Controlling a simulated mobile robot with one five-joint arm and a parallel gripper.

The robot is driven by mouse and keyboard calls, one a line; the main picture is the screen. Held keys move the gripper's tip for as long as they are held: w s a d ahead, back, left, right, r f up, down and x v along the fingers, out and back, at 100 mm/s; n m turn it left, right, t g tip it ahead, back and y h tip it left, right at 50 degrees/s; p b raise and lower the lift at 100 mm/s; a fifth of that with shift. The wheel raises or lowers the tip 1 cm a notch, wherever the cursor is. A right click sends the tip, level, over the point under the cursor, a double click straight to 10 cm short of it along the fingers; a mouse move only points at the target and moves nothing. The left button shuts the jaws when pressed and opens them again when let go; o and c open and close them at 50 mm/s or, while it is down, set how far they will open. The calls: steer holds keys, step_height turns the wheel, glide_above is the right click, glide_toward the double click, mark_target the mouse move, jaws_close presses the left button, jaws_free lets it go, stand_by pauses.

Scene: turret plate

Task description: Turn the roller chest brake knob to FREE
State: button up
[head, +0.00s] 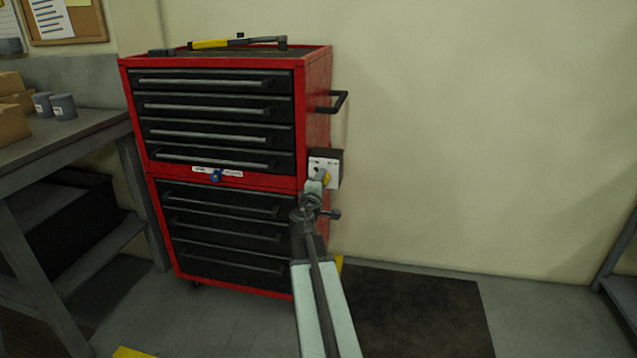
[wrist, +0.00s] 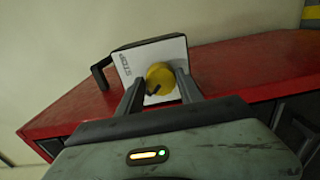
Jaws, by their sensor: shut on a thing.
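The red roller chest (head: 302,120) stands against the wall with black drawers. A small white plate on a dark box (head: 330,168) is fixed to its right side.
A blue knob (head: 216,175) sits between labels on the chest front. A dark side handle (head: 336,101) juts out above the plate. A workbench (head: 80,122) with boxes and cups stands at left. A dark floor mat (head: 420,310) lies at right, with clear floor around it.

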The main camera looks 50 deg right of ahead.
steer(key=shift+w+r+n, duration=0.1)
steer(key=shift+w+n, duration=0.1)
steer(key=shift+n, duration=1.5)
steer(key=o, duration=1.3)
steer(key=shift+s+r, duration=0.15)
steer(key=shift+s, duration=0.05)
steer(key=shift+a, duration=0.1)
